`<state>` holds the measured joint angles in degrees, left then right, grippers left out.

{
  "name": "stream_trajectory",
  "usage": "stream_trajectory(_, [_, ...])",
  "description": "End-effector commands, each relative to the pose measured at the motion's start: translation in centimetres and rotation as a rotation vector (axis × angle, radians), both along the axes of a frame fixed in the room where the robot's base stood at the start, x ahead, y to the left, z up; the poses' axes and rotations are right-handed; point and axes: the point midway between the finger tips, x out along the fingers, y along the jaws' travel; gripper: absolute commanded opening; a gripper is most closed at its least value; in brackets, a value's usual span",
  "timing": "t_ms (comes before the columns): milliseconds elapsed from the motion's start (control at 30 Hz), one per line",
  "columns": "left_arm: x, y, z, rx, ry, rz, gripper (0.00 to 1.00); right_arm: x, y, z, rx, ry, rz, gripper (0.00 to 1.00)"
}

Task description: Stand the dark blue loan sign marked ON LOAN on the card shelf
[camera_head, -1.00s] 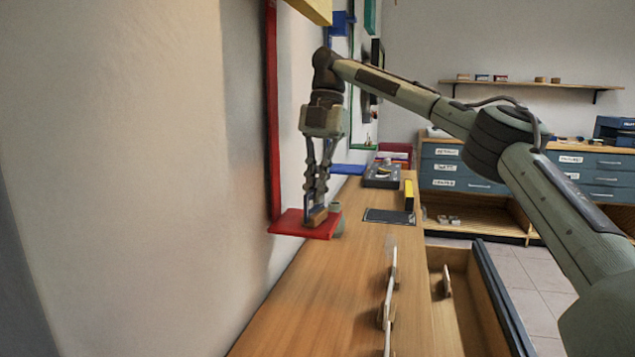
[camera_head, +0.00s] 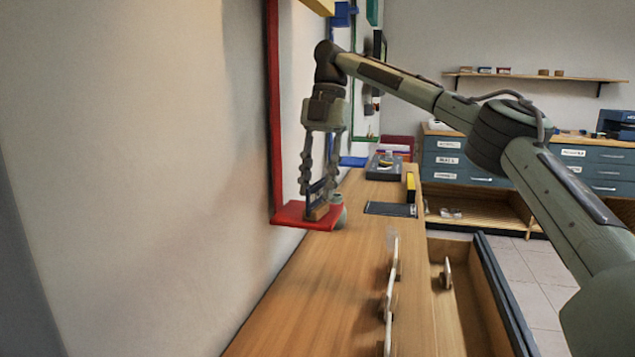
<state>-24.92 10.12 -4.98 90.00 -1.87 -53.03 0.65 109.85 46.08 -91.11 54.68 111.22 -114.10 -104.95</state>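The dark blue loan sign (camera_head: 315,193) stands in a wooden base (camera_head: 318,212) on the red card shelf (camera_head: 290,215) by the wall. It looks upright; its lettering is too small to read. My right gripper (camera_head: 319,190) points down above the shelf, its fingers spread apart on either side of the sign. The sign appears free of the fingers, though I cannot tell whether one still touches it. My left gripper is not in view.
A small grey-green jar (camera_head: 338,211) stands close beside the shelf. Several pale upright cards (camera_head: 389,290) line the wooden bench (camera_head: 320,300). A dark mat (camera_head: 390,209), a yellow block (camera_head: 410,186) and a dark case (camera_head: 384,168) lie farther back. An open drawer (camera_head: 455,310) juts out right.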

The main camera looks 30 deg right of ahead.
Motion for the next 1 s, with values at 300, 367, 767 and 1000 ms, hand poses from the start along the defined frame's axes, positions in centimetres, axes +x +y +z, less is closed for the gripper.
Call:
stream_trajectory(300, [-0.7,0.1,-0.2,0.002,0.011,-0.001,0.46,0.2,-0.2,1.0,0.000,0.000,-0.001,0.29])
stream_trajectory(367, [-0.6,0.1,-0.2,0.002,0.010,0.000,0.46,0.4,-0.4,1.8,-0.001,-0.002,-0.001,0.29])
stream_trajectory(767, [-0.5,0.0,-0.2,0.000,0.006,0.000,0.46,0.9,-1.4,5.3,-0.001,0.008,0.000,0.29])
stream_trajectory(1000, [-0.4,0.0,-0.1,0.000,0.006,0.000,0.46,1.0,-1.6,6.3,0.003,0.015,0.003,0.29])
